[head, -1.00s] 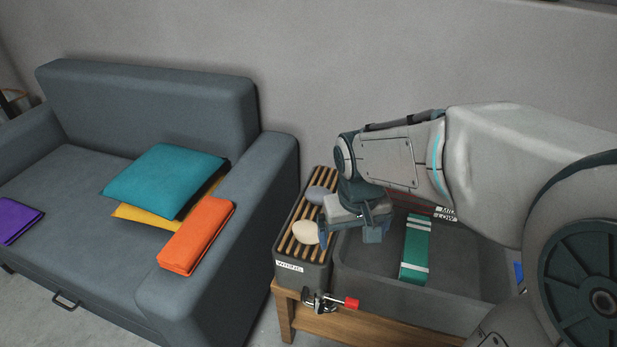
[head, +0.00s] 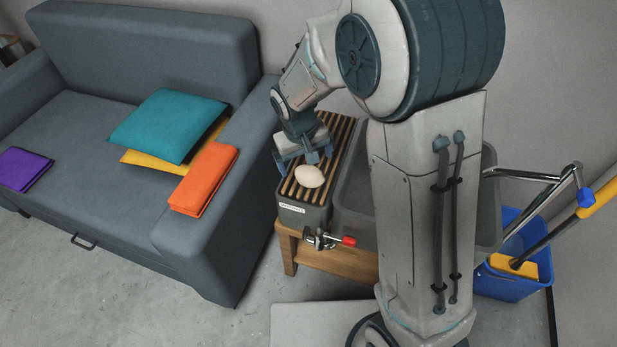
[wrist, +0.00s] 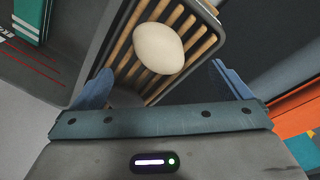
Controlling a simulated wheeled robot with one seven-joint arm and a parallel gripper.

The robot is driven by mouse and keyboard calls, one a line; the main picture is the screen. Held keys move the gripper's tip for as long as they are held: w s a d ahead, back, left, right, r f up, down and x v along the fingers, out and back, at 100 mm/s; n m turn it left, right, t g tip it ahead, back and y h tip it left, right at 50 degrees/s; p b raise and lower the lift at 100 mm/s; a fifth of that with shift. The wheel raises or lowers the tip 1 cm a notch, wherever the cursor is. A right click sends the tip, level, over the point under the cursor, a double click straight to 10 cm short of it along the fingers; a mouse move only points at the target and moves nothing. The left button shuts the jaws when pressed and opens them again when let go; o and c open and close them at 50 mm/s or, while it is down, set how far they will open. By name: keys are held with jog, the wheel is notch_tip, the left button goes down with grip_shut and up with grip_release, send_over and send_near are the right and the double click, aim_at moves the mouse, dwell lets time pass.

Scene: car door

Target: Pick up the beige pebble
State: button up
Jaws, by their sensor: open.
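The beige pebble (head: 308,176) lies on the slatted top of a grey rack (head: 304,213), near its front end. It also shows in the wrist view (wrist: 158,48), whole and uncovered, resting across the wooden slats. My gripper (head: 298,160) is over the rack just behind and left of the pebble in the head view. In the wrist view, its two blue fingers (wrist: 161,72) are spread apart, with the pebble ahead between their lines. No contact with the pebble is visible.
A grey basin (head: 352,222) adjoins the rack on the right, above a wooden bench (head: 345,264). A clamp with a red handle (head: 348,240) sits at the front. The sofa (head: 205,255) is close on the left, with an orange folded cloth (head: 204,178) on its arm.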

aim_at(308, 172)
jog(key=f, duration=0.2)
jog(key=f+b, duration=0.1)
jog(key=f, duration=0.2)
jog(key=shift+w+d+f+b, duration=0.2)
jog(key=shift+d+f+b, duration=0.15)
jog(key=shift+r, duration=0.1)
jog(key=c, duration=1.3)
jog(key=shift+o, duration=0.2)
